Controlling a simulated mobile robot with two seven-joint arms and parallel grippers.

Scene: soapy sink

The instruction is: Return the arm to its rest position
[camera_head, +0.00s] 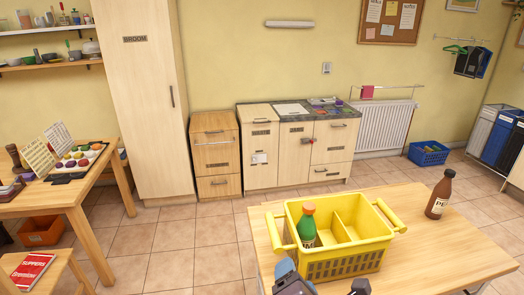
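My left gripper (290,278) shows at the bottom edge of the picture, just in front of the yellow caddy. Only its dark upper part is in view, and its fingers cannot be made out. My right gripper (360,288) shows as a small dark piece at the bottom edge, to the right of the left one. Nothing can be seen held in either. The yellow caddy (345,268) stands on the wooden table. A green bottle with an orange cap (307,226) stands upright in its left compartment.
A brown bottle (439,194) stands upright on the right of the wooden table (430,250). The table top between caddy and bottle is clear. A side table (70,190) with a tray and cards is at the left. Cabinets (300,150) line the back wall.

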